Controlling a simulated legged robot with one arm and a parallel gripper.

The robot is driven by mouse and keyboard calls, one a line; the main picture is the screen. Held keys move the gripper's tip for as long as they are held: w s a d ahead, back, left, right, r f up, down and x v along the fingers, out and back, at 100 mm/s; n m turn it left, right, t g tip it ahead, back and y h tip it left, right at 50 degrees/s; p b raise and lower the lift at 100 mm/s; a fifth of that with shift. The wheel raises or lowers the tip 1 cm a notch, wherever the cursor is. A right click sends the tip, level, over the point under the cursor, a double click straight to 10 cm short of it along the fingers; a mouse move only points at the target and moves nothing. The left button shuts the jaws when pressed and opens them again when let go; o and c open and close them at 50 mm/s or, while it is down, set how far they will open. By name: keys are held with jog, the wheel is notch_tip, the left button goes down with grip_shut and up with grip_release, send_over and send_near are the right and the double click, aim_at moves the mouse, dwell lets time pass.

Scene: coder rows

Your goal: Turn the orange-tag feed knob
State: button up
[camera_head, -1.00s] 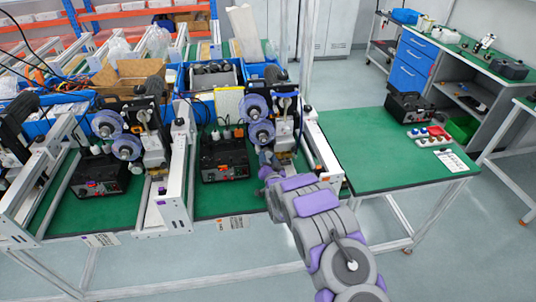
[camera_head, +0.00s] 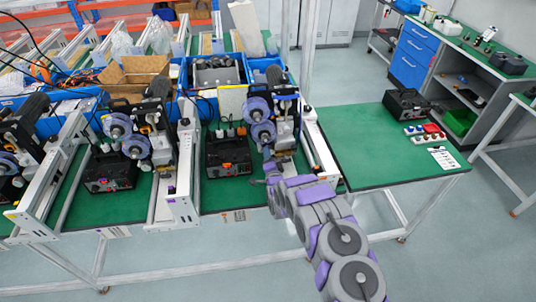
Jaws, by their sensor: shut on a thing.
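My gripper (camera_head: 270,168) is at the lower front of the right-hand coder (camera_head: 284,122), just right of a black control box (camera_head: 229,155). It looks shut on a small part there, which I take to be the feed knob; the fingers and my arm hide most of it. A small orange tag (camera_head: 224,217) shows on the front table edge below this station. The coder has two purple-rimmed reels (camera_head: 258,108) on its left side.
A similar coder with purple reels (camera_head: 117,125) and its own black box (camera_head: 110,170) stands to the left. White rails (camera_head: 183,180) separate the stations. The green side table (camera_head: 375,165) at right is mostly clear, with a black box (camera_head: 407,103) at its back.

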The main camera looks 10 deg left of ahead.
jog(key=shift+d+f+m, duration=0.1)
jog(key=shift+d+m, duration=0.1)
jog(key=shift+m, duration=0.1)
jog(key=o, duration=1)
jog(key=shift+w, duration=0.1)
jog(key=shift+o, duration=0.2)
jog(key=p+v, duration=0.1)
jog(key=v, duration=1.6)
jog(key=shift+s, duration=0.25)
